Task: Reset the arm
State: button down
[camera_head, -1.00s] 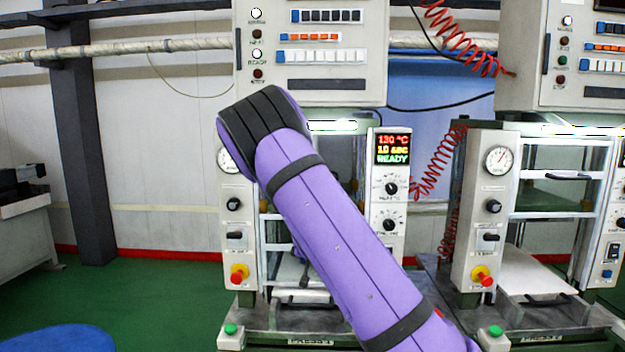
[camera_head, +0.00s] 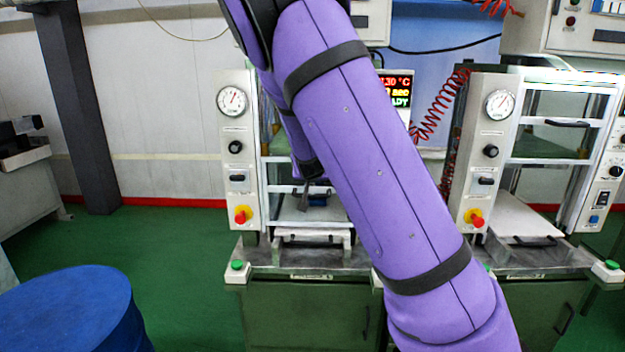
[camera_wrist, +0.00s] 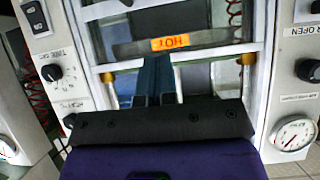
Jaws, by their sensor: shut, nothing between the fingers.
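My gripper (camera_wrist: 156,65) shows in the wrist view as two dark fingers side by side, shut and empty. They point towards the front of a press with an orange HOT label (camera_wrist: 170,42), which appears upside down there. In the head view my purple arm crosses the middle of the picture, and its dark end hangs in front of the left press (camera_head: 237,150). The fingertips are too small to make out clearly in that view. The arm hides part of the press and of its red-lit display (camera_head: 398,90).
A second press (camera_head: 490,150) stands at the right, with a red coiled hose (camera_head: 435,115) between the two. A blue drum (camera_head: 65,305) stands at the lower left. Green floor (camera_head: 180,260) is clear between the drum and the left press.

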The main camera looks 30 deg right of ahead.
jog(key=shift+s+a+r, duration=0.25)
jog(key=shift+s+r, duration=0.1)
jog(key=shift+s, duration=0.1)
jog(key=shift+s, duration=0.1)
